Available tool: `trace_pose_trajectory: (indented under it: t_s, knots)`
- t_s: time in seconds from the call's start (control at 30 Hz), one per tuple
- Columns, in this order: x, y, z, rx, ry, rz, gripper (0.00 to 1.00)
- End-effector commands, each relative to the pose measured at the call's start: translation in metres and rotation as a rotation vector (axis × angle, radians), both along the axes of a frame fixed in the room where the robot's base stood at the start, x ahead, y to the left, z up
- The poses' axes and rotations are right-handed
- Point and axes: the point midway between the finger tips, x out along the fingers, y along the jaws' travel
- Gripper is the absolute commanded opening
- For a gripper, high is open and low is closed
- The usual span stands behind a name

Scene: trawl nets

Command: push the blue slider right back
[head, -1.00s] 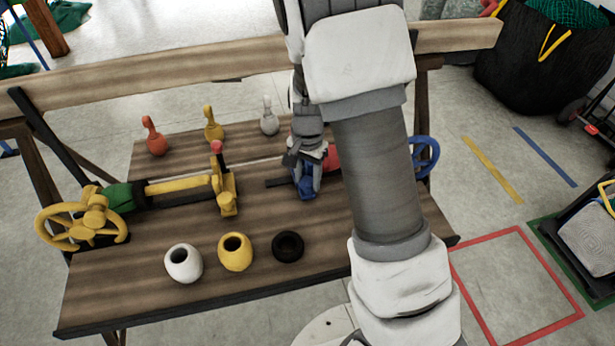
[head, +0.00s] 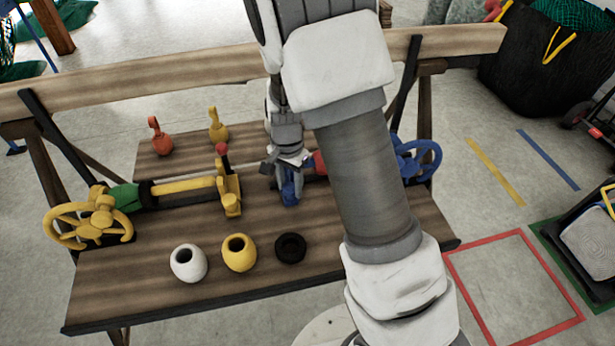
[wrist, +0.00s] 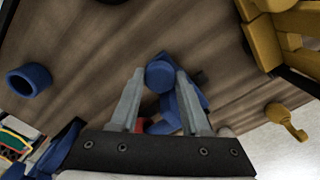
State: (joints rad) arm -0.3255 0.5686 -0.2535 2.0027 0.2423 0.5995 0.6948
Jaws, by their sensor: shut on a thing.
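The blue slider (head: 290,190) stands upright on the right-hand rail of the wooden bench, at the rail's inner left part. My gripper (head: 287,166) points down over it and is shut on its upper part. In the wrist view, the round blue top of the slider (wrist: 160,74) sits between the two grey fingers of my gripper (wrist: 160,80). The red piece (head: 320,163) and blue handwheel (head: 416,158) lie to the right of the slider. My arm hides part of the rail between them.
The yellow slider (head: 229,190) with a red knob stands close on the left. An orange pin (head: 160,136) and a yellow pin (head: 218,126) stand behind. White (head: 188,263), yellow (head: 239,252) and black (head: 290,248) pots stand in front.

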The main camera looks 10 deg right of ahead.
Motion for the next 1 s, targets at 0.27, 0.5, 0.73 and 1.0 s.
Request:
trace_pose_trajectory:
  t_s: [0.27, 0.5, 0.73, 1.0]
  knots:
    - [0.001, 0.024, 0.001, 0.001, -0.003, 0.001, 0.00]
    - [0.001, 0.025, 0.001, 0.005, -0.004, 0.002, 0.55]
    - [0.000, 0.023, 0.001, 0.002, -0.002, 0.001, 0.77]
    - [0.000, 0.022, 0.006, 0.001, -0.003, 0.001, 0.77]
